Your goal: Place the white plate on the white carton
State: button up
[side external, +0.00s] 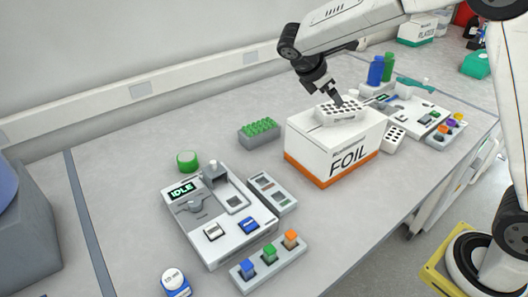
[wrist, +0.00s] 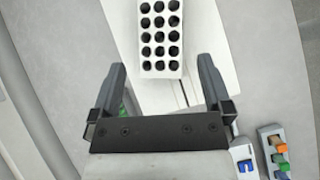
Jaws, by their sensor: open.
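The white plate (side external: 340,113), a block with rows of dark round wells, lies on top of the white carton (side external: 305,150) marked FOIL with an orange base band. In the wrist view the plate (wrist: 160,40) shows ahead of the fingers, over the pale carton top (wrist: 207,50). My gripper (side external: 338,99) is just above or at the plate in the side view; contact cannot be told.
A second white piece with dark holes (side external: 393,138) stands beside the carton's right side. Blue and green bottles (side external: 376,71) stand behind.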

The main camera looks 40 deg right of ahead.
jog(key=shift+v, duration=2.25)
jog(key=shift+s+a+f, duration=0.1)
jog(key=shift+s, duration=0.05)
